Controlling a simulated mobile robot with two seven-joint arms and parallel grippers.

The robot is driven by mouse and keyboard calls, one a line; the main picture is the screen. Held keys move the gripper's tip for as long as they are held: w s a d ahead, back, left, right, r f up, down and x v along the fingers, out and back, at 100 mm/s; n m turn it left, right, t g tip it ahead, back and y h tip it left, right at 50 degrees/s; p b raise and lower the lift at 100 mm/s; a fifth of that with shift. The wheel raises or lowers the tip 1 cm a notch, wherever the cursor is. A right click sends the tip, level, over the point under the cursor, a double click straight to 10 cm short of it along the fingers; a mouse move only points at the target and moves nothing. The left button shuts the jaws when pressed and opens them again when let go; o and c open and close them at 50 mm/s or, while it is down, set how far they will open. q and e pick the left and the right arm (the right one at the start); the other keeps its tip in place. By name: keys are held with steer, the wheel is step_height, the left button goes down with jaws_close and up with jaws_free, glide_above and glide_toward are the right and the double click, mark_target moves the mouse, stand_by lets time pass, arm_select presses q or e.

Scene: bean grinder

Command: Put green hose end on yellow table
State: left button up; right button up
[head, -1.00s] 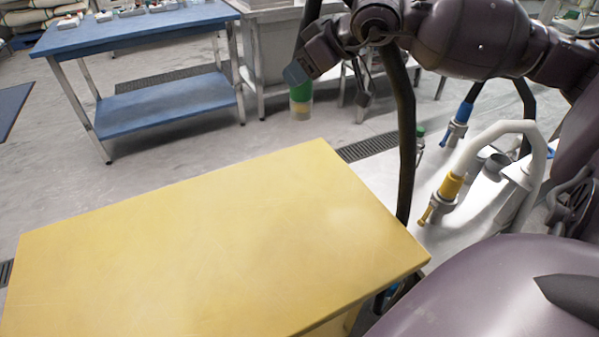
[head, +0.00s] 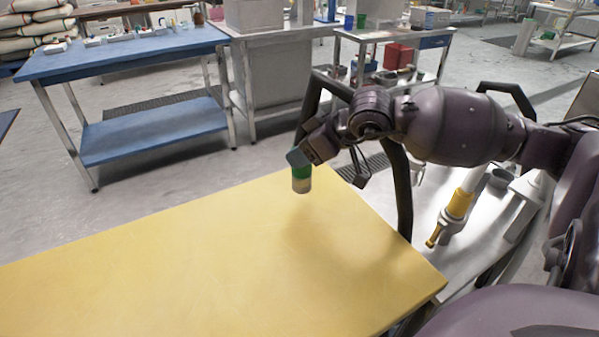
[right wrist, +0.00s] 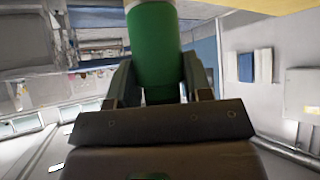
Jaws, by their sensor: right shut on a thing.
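The green hose end (head: 301,178) has a green body and a pale lower tip, and it points down in the head view. My right gripper (head: 300,160) is shut on it. In the right wrist view the green hose end (right wrist: 155,50) sits between the two fingers of the gripper (right wrist: 155,80). A black hose runs up behind my right arm and down past the table's right side. The hose end appears above the far right part of the yellow table (head: 190,260); a gap to the top seems to remain. My left gripper is not in view.
The yellow tabletop is bare. A metal counter with a yellow hose end (head: 457,205) stands to the right. A blue table (head: 130,50) stands at the back left, and a shelf table (head: 390,45) at the back. Open floor lies between.

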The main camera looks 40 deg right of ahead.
mark_target(311, 166)
steer(key=shift+f, duration=0.3)
step_height(311, 166, down, 4)
steer(key=shift+f+b, duration=0.1)
steer(key=shift+b, duration=0.45)
steer(key=shift+f, duration=0.1)
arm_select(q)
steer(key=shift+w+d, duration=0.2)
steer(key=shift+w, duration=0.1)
arm_select(e)
steer(key=o, duration=1.3)
